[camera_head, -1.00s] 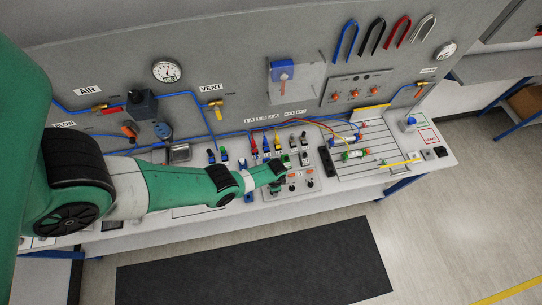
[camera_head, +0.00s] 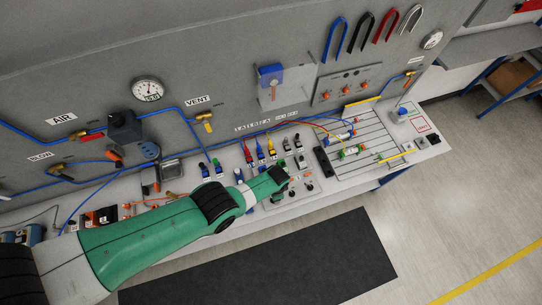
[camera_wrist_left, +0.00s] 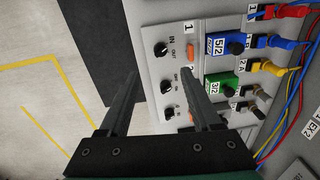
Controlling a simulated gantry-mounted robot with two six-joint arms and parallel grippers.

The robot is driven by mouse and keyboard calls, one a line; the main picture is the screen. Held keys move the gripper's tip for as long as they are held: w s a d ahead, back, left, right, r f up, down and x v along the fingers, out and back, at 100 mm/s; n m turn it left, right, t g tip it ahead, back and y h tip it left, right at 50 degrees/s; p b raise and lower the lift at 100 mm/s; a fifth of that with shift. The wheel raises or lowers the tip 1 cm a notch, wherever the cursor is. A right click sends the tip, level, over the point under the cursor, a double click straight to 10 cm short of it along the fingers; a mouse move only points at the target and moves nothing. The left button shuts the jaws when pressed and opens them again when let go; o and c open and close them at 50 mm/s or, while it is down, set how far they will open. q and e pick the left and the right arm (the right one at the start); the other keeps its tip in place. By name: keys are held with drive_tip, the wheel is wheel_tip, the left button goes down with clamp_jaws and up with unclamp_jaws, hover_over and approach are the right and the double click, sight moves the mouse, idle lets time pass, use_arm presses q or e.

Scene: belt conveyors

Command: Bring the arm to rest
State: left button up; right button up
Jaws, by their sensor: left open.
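My left arm (camera_head: 150,238) is green with dark joints and reaches in from the lower left, low along the bench front. My left gripper (camera_head: 284,183) is at its end, over the front control panel; its fingers are too small to make out there. In the left wrist view the gripper (camera_wrist_left: 160,75) shows two dark fingers apart, with nothing between them. The panel (camera_wrist_left: 152,110), with black knobs (camera_wrist_left: 162,49) and orange buttons, lies beyond the fingers. The right gripper is in neither view.
The bench carries valves with blue and green blocks (camera_wrist_left: 222,84), coloured plugs and hoses, and a slotted plate (camera_head: 375,150) at right. A grey backboard (camera_head: 225,80) holds a gauge (camera_head: 147,90) and blue pipes. A black mat (camera_head: 300,262) lies on clear floor in front.

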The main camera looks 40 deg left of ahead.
use_arm(q)
drive_tip(key=shift+w, duration=0.1)
drive_tip(key=w+d+r+n+t, duration=0.1)
drive_tip(key=w+r+t, duration=0.4)
drive_tip(key=w+r, duration=0.9)
drive_tip(key=w+r+t, duration=0.6)
drive_tip(key=w+r, duration=0.5)
drive_tip(key=r, duration=0.6)
drive_tip(key=s+r+n+t, duration=0.1)
drive_tip(key=s+r+t, duration=0.15)
drive_tip(key=r, duration=0.95)
drive_tip(key=s+r+t+h, duration=0.15)
drive_tip(key=r+t, duration=0.25)
drive_tip(key=r, duration=0.8)
drive_tip(key=s+r+n+t, duration=0.1)
drive_tip(key=s+r+t, duration=0.2)
drive_tip(key=r, duration=0.9)
drive_tip(key=s+r+n+t+h, duration=0.1)
drive_tip(key=s+r+t, duration=0.5)
drive_tip(key=s+r, duration=0.9)
drive_tip(key=s+n, duration=0.1)
drive_tip(key=s, duration=0.2)
drive_tip(key=shift+s+a+t, duration=0.15)
drive_tip(key=shift+s+t, duration=0.1)
drive_tip(key=shift+t, duration=0.1)
